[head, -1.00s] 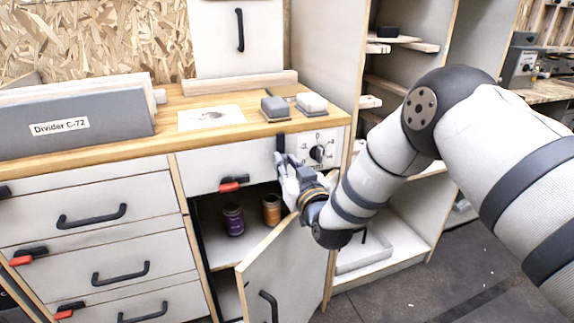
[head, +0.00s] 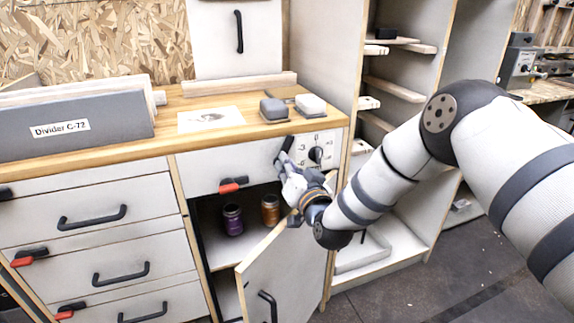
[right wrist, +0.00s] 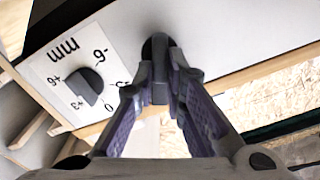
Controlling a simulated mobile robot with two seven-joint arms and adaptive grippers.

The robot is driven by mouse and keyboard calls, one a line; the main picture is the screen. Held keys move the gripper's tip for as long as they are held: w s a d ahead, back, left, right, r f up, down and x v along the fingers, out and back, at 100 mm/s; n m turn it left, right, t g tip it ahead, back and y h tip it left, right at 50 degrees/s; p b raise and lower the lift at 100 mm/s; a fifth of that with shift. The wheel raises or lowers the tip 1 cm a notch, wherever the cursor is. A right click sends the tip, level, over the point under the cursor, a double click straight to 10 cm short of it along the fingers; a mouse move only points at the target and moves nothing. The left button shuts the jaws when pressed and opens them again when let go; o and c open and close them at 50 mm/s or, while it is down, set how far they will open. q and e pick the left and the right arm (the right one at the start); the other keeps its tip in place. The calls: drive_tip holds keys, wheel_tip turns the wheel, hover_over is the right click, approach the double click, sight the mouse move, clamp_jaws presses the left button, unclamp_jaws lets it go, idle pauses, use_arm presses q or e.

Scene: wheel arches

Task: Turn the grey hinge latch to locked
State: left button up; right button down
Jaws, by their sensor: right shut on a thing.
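The dark grey hinge latch (head: 287,144) is a short lever on the cabinet front, just left of the dial plate. It leans with its upper end to the right. In the right wrist view the latch (right wrist: 157,62) stands between the fingertips. My right gripper (head: 281,165) is shut on its lower part, which the fingers partly hide. The gripper's purple-padded fingers (right wrist: 157,88) also show in the right wrist view. My left gripper is not in view.
A dial plate with a black knob (head: 316,155) sits close to the right of the latch. Below, a cabinet door (head: 285,265) stands open, with a purple jar (head: 233,219) and an orange jar (head: 270,210) inside. A red-and-black catch (head: 233,185) is at the left.

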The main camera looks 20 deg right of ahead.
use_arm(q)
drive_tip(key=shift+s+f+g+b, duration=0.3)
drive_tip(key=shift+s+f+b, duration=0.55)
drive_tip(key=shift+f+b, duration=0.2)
use_arm(e)
drive_tip(key=shift+d+f+m, duration=0.1)
drive_tip(key=shift+f+m, duration=0.1)
drive_tip(key=shift+m, duration=1.95)
drive_tip(key=shift+d+f+m, duration=0.1)
drive_tip(key=shift+f+m, duration=0.1)
drive_tip(key=shift+m, duration=1.9)
drive_tip(key=shift+d+f+m, duration=0.1)
drive_tip(key=shift+f+m, duration=0.1)
drive_tip(key=shift+m, duration=1.95)
drive_tip(key=c, duration=1.6)
unclamp_jaws()
drive_tip(key=shift+c, duration=0.2)
drive_tip(key=s, duration=1.2)
drive_tip(key=shift+d, duration=0.2)
